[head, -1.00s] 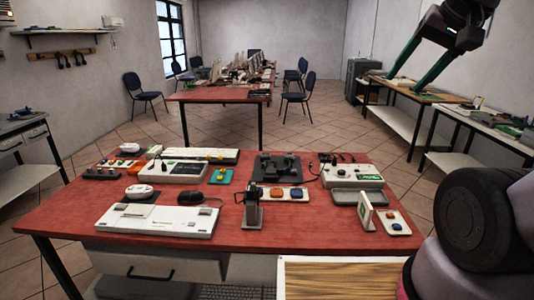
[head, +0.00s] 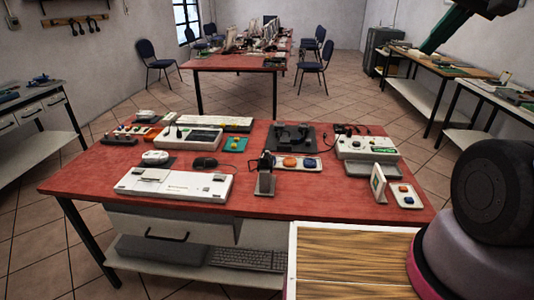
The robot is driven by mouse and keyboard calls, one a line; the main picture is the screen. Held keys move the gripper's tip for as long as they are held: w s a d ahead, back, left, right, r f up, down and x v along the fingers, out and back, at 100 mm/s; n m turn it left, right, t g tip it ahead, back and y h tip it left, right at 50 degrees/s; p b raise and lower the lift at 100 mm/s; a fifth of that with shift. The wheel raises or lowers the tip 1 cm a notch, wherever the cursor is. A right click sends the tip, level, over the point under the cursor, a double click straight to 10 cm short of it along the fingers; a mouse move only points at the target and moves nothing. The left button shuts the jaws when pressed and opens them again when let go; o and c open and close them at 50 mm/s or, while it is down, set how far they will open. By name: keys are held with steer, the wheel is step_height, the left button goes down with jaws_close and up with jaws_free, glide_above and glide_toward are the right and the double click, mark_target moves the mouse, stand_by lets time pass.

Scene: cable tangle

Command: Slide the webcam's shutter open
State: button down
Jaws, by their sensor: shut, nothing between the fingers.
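A small dark device on a short grey stand (head: 265,176) stands near the front middle of the red table. It looks like the webcam, but it is too small to be sure, and I cannot make out its shutter. My gripper (head: 430,45) shows at the top right, cut off by the frame's upper edge. Its green fingers are together and empty. It is in the air, well apart from the device on the stand.
The red table (head: 100,178) also carries a white console (head: 172,184), a dark mouse (head: 205,162), a button panel (head: 298,163), a grey-white box (head: 366,148) and an upright white frame (head: 378,184). A wood-grain surface (head: 350,262) lies in front. Cables lie at the back.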

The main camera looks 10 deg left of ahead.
mark_target(267, 152)
steer(key=w+a+f+n, duration=1)
steer(key=w+a+f, duration=0.1)
steer(key=a, duration=0.1)
steer(key=s+a+f+n+g+y, duration=0.1)
steer(key=a+f+n+y, duration=0.1)
steer(key=a+f+n, duration=0.8)
steer(key=a+f, duration=0.6)
steer(key=f, duration=0.2)
steer(key=shift+s+n, duration=0.3)
steer(key=x, duration=0.3)
steer(key=w+x, duration=0.1)
steer(key=x, duration=0.3)
steer(key=w+r+x, duration=0.1)
steer(key=x, duration=0.3)
steer(key=shift+w, duration=0.65)
